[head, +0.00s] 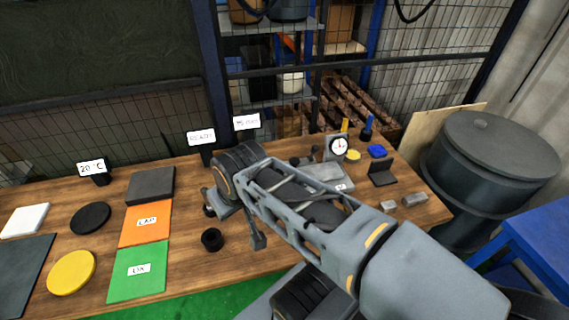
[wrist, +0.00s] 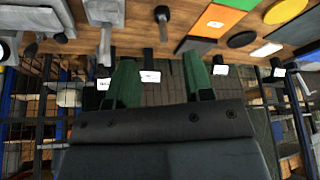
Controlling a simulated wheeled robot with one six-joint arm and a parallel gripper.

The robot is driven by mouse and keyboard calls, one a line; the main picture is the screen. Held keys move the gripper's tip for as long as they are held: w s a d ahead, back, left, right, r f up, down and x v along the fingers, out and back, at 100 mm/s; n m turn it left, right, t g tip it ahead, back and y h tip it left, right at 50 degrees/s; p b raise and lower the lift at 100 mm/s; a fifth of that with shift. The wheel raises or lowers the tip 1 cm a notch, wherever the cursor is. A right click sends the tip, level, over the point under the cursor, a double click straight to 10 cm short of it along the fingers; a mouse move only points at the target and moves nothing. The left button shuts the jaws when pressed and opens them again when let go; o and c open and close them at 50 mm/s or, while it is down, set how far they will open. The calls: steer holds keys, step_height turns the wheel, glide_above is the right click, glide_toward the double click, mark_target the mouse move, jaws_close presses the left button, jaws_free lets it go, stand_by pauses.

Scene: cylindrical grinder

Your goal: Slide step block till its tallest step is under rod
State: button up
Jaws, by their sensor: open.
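My gripper (wrist: 160,62) shows in the wrist view, with its two green fingers apart and nothing between them. In the head view my arm reaches over the middle of the bench and hides the fingers. A grey metal fixture (head: 220,203) shows partly beside my arm there. A grey metal piece (wrist: 105,12) stands at the top of the wrist view. I cannot tell a step block or a rod for certain in either view; part of the bench is behind my arm.
The wooden bench (head: 190,230) carries a black ring (head: 211,240), a dark plate (head: 150,185), orange (head: 146,222) and green (head: 138,271) mats, and a yellow disc (head: 71,272). A dial gauge (head: 338,147) and small grey blocks (head: 414,200) stand right. Sign stands line the back.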

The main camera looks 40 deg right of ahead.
steer(key=shift+o, duration=0.8)
steer(key=shift+w+d+f, duration=0.1)
steer(key=shift+w+d, duration=0.05)
steer(key=shift+w, duration=0.05)
steer(key=o, duration=0.4)
steer(key=shift+n+g, duration=0.8)
steer(key=shift+g, duration=0.1)
steer(key=w+d+f+b, duration=0.2)
steer(key=w+d, duration=0.1)
steer(key=w+d+b, duration=0.1)
steer(key=w+d, duration=0.1)
steer(key=shift+w+f, duration=0.1)
steer(key=shift+f, duration=0.3)
steer(key=shift+o, duration=0.4)
steer(key=w+d+f+n+g+y+b, duration=0.1)
steer(key=w+d+f+n+b, duration=0.1)
steer(key=w+d+f, duration=0.3)
steer(key=shift+d+b, duration=0.3)
steer(key=shift+d, duration=0.95)
steer(key=w+d+f+n+y+b, duration=0.1)
steer(key=w+d+f+n, duration=0.1)
steer(key=d+f+n, duration=0.3)
steer(key=w+d+f+n+y+b, duration=0.2)
steer(key=d+f+n, duration=0.3)
steer(key=d, duration=0.5)
steer(key=shift+w+d, duration=0.35)
steer(key=shift+w, duration=0.4)
